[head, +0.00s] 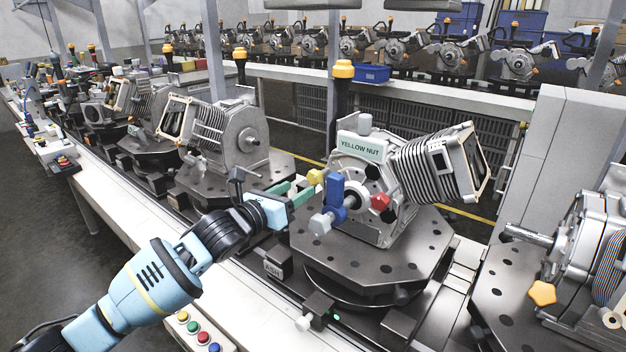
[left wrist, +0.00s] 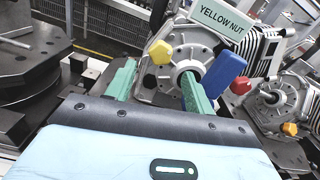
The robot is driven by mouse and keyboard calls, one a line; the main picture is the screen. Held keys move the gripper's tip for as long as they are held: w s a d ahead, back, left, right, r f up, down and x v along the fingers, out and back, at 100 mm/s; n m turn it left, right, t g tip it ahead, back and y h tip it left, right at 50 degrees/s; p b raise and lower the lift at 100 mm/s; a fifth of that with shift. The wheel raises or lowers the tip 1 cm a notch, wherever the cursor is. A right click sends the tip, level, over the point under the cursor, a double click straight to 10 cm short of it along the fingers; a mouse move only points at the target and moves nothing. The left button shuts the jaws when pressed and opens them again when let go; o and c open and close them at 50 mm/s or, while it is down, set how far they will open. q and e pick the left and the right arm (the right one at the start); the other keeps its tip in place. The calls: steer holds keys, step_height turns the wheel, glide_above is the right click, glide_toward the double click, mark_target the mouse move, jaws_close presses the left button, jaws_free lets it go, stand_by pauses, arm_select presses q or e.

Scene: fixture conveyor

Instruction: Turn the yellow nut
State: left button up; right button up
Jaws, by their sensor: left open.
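The yellow nut (head: 316,177) is a small knob on the left of the grey engine fixture, under a sign (head: 360,147) reading YELLOW NUT. In the left wrist view the yellow nut (left wrist: 161,52) appears beyond my fingertips, between the two finger lines. My left gripper (head: 297,192) is open and empty, its green fingers pointing at the fixture just left of and below the nut. The gripper's fingers (left wrist: 157,76) are spread in the wrist view; I see no contact with the nut. My right gripper is not in view.
A blue block (head: 335,188), a red knob (head: 380,202) and a pale grey knob (head: 321,223) sit close to the nut. A finned cylinder (head: 436,168) tilts out to the right. Neighbouring fixtures stand on both sides along the conveyor. A button box (head: 197,333) is in front.

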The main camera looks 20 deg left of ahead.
mark_target(312, 181)
arm_select(q)
steer(key=x, duration=0.5)
steer(key=shift+w+d, duration=0.15)
steer(key=shift+w, duration=0.15)
steer(key=shift+x, duration=0.8)
steer(key=c, duration=1)
